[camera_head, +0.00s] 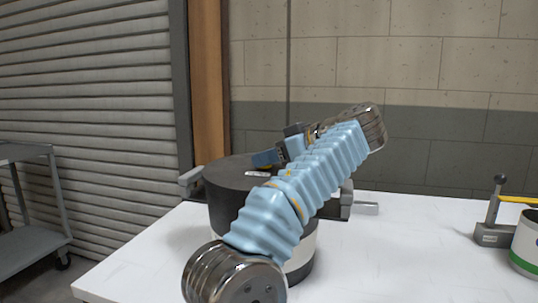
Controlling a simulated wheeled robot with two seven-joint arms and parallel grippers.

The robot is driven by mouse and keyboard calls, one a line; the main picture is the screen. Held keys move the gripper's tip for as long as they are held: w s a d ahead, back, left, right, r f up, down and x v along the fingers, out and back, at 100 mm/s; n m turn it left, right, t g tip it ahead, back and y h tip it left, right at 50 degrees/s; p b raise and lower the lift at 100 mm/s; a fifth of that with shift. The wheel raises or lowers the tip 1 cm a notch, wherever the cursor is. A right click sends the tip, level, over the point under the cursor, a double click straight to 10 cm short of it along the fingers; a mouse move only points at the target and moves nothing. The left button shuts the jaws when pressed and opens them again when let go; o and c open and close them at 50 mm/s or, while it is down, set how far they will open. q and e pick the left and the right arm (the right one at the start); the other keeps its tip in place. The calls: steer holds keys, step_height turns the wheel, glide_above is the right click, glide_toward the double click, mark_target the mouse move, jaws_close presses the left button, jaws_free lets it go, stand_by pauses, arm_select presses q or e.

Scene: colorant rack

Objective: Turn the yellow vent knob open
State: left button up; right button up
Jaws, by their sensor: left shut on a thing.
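A large dark drum (222,185) with a white lower band stands upright on the white table. My left arm, in ribbed blue sleeves with metal joints, crosses in front of the drum and hides much of its top. My left gripper (278,158), with blue and dark parts, is low over the drum's lid, partly behind the arm. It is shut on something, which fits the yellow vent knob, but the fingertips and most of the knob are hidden. My right gripper is not in view.
The white table (420,255) is clear to the right of the drum. A grey tool (493,232) with a yellow lever and a white can (525,245) with a green band stand at the right edge. A grey cart (25,245) is at the left.

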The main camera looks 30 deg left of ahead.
arm_select(q)
steer(key=shift+n+g, duration=0.4)
steer(key=shift+g, duration=0.1)
steer(key=o, duration=1)
steer(key=shift+o, duration=0.2)
